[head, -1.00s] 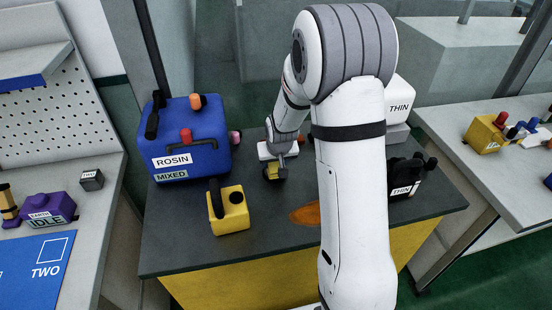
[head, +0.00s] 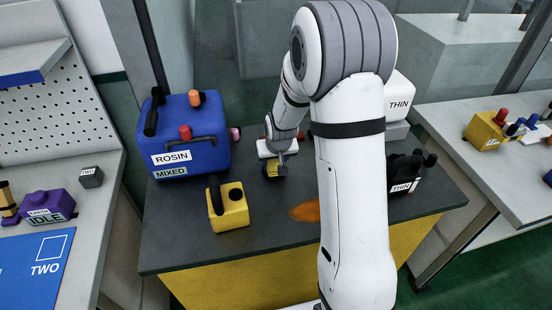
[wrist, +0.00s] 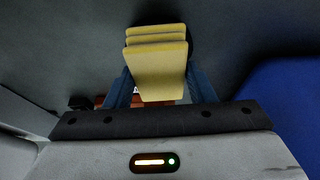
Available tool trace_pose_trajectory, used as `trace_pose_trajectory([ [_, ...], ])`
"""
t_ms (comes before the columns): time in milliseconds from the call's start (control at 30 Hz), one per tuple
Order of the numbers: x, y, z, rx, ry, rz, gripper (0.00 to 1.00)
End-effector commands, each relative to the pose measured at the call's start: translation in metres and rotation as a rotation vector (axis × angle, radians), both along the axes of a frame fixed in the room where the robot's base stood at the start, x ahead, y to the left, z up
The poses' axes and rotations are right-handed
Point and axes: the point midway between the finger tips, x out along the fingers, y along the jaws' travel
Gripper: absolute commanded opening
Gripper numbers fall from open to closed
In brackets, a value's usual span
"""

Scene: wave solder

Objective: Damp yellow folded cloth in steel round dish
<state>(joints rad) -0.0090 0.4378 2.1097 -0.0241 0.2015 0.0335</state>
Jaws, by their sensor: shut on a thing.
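The yellow folded cloth (wrist: 158,65) shows its stacked layers in the wrist view, held between the two blue-grey fingers of my gripper (wrist: 160,88). In the head view the cloth (head: 271,172) is a small yellow patch at my gripper (head: 274,169), over the dark bench top beside the blue machine. My gripper is shut on the cloth. I cannot tell whether the cloth touches the bench. I cannot make out a steel round dish in either view; my arm hides part of the bench.
A blue ROSIN machine (head: 185,135) stands left of my gripper. A yellow can with a dark handle (head: 229,208) is in front on the dark bench (head: 190,248). An orange flat patch (head: 306,211) lies near my arm. A black THIN container (head: 403,173) stands right.

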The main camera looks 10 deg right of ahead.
Motion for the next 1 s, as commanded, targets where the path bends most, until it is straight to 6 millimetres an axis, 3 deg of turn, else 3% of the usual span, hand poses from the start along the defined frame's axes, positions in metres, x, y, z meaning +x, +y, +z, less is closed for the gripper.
trace_pose_trajectory([
  [1000,-0.0001,0.0011,-0.0071,0.000,0.000,0.002,0.31],
])
